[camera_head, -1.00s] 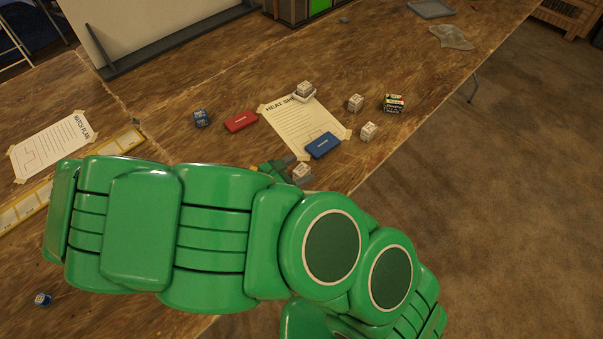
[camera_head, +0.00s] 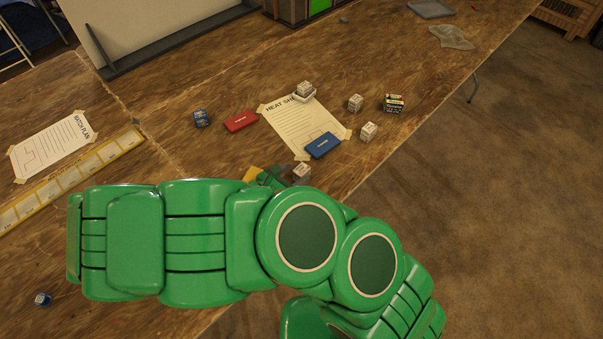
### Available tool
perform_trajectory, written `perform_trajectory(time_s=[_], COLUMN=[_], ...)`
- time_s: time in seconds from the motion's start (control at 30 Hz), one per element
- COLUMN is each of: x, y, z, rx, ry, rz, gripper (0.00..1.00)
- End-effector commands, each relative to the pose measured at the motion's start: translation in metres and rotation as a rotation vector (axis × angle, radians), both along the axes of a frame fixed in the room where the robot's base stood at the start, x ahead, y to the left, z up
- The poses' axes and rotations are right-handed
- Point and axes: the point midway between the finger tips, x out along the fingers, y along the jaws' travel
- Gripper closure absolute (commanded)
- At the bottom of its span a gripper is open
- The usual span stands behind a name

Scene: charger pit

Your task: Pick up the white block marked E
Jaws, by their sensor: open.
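Several white blocks show in the head view, and their markings are too small to read, so I cannot tell which one is marked E. One white block (camera_head: 302,172) lies right beside my gripper (camera_head: 285,176), near the table's front edge. Another white block (camera_head: 368,131) is right of the heat sheet, and one more (camera_head: 355,103) is behind it. A further white block (camera_head: 304,88) sits on a small white holder at the sheet's top. My gripper is open; its fingers are mostly hidden by my green arm, and it does not visibly hold anything.
A blue case (camera_head: 323,145) lies on the heat sheet (camera_head: 291,122), and a red case (camera_head: 241,121) lies left of it. A blue block (camera_head: 201,118), a dark box (camera_head: 394,103) and a yellow ruler (camera_head: 92,168) are on the table. The table edge drops off at the right.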

Motion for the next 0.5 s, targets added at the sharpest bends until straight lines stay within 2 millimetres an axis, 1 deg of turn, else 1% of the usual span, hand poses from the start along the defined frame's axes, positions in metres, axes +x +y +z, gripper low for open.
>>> perform_trajectory(time_s=[0.03, 0.3, 0.5], x=[0.004, 0.022, 0.029], y=[-0.004, -0.017, -0.022], z=[-0.002, -0.011, -0.015], rx=[0.000, 0.000, 0.002], ry=[0.000, 0.000, 0.001], rz=[-0.004, -0.002, -0.001], gripper=[0.34, 0.34, 0.34])
